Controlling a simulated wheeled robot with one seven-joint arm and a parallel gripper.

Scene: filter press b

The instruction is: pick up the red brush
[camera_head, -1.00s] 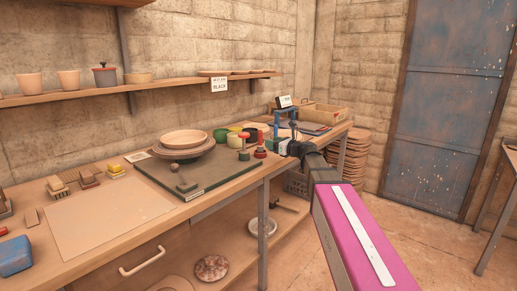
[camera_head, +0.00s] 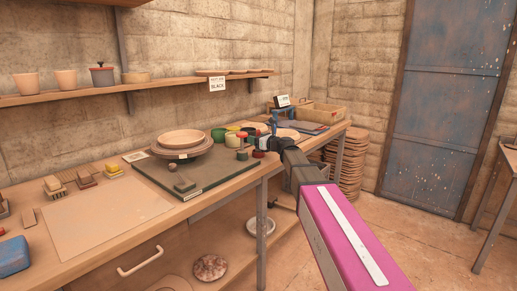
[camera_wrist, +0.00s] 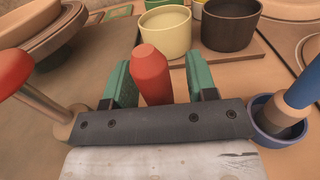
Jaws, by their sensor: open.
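A red, blunt-ended handle (camera_wrist: 150,72), which looks like the red brush, stands between the two green fingers of my gripper (camera_wrist: 160,82) in the wrist view. The fingers are open, with a gap visible on both sides of the handle. Its lower part is hidden behind the gripper's dark palm edge. In the head view, my gripper (camera_head: 264,144) is over the right end of the bench board, and a small red piece (camera_head: 241,136) shows just left of it.
In the wrist view, another red handle on a wooden shaft (camera_wrist: 20,75) is close left. A blue handle (camera_wrist: 302,88) stands in a blue cup (camera_wrist: 262,122) close right. Cream (camera_wrist: 165,32) and dark (camera_wrist: 230,25) pots are beyond. A plate stack (camera_head: 183,140) is left.

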